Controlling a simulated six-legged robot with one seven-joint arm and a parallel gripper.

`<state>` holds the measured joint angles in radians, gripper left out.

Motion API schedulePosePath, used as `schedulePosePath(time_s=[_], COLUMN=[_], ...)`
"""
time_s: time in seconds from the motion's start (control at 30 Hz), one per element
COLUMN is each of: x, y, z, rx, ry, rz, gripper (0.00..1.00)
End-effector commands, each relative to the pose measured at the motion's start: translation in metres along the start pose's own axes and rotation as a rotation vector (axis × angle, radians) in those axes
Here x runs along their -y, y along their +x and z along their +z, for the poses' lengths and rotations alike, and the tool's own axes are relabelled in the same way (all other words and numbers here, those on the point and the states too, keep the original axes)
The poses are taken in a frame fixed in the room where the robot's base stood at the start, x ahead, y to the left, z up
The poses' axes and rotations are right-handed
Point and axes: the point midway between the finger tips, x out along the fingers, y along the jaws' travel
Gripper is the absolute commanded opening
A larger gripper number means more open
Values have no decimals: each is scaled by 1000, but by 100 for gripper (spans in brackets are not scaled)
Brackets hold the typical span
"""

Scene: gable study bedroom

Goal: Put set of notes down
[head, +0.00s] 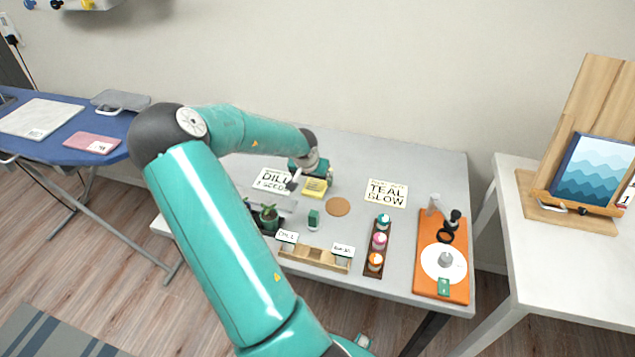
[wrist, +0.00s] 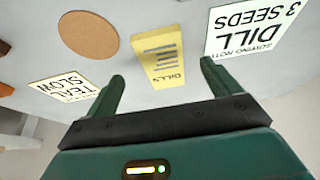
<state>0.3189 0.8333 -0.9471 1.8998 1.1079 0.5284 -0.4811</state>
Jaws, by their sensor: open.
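A yellow pad marked with dark bars and small lettering, which looks like the set of notes (head: 314,187), lies on the grey table (head: 352,160). In the wrist view the set of notes (wrist: 160,52) shows just beyond and between my two spread fingertips. My gripper (head: 309,172) is open, above and behind the pad in the head view; the wrist view also shows my gripper (wrist: 162,72) with a clear gap on both sides of the pad. I see no finger touching it. The pad lies between the DILL 3 SEEDS card (head: 272,181) and a round cork coaster (head: 337,206).
A TEAL SLOW card (head: 387,193) lies right of the coaster. An orange board (head: 441,262) fills the table's right end.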

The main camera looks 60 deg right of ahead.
Motion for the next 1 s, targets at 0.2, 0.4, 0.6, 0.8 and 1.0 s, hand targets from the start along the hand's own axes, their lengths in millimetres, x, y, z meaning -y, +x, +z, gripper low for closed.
schedulePosePath(time_s=[0.2,0.4,0.6,0.8,1.0], x=[0,0,1,1,1], y=[16,44,56,56,56], z=[0,0,0,0,0], rx=[0,2,1,0,0], ry=[0,1,0,1,0], rz=[1,2,-1,-2,-1], gripper=[89,89,89,85,46])
